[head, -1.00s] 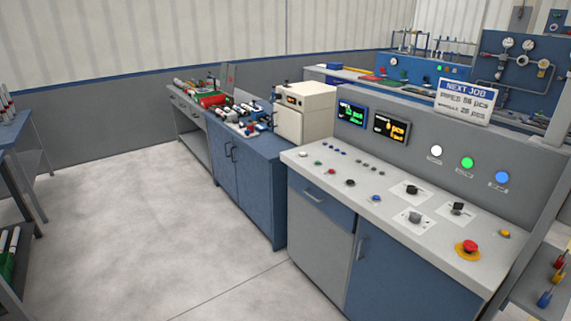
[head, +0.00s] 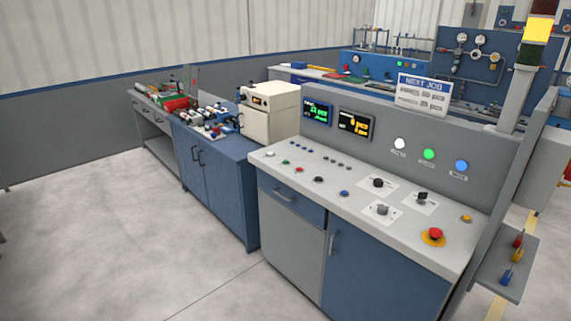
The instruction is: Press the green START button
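A grey control console (head: 290,180) with a sloped top stands at the centre right. A small green button (head: 285,162) sits near the left end of its top, between a white button (head: 269,154) and a red button (head: 299,169). A larger lit green round lamp or button (head: 429,154) is on the upright back panel, between a white one (head: 399,143) and a blue one (head: 461,166). The labels are too small to read, so I cannot tell which green one is START. Neither gripper is in view.
A red mushroom button on a yellow base (head: 433,236) is at the console's right front. A side shelf with coloured handles (head: 511,262) juts out at right. A blue cabinet (head: 215,165) with a cream box (head: 269,112) stands left of the console. Floor at left is clear.

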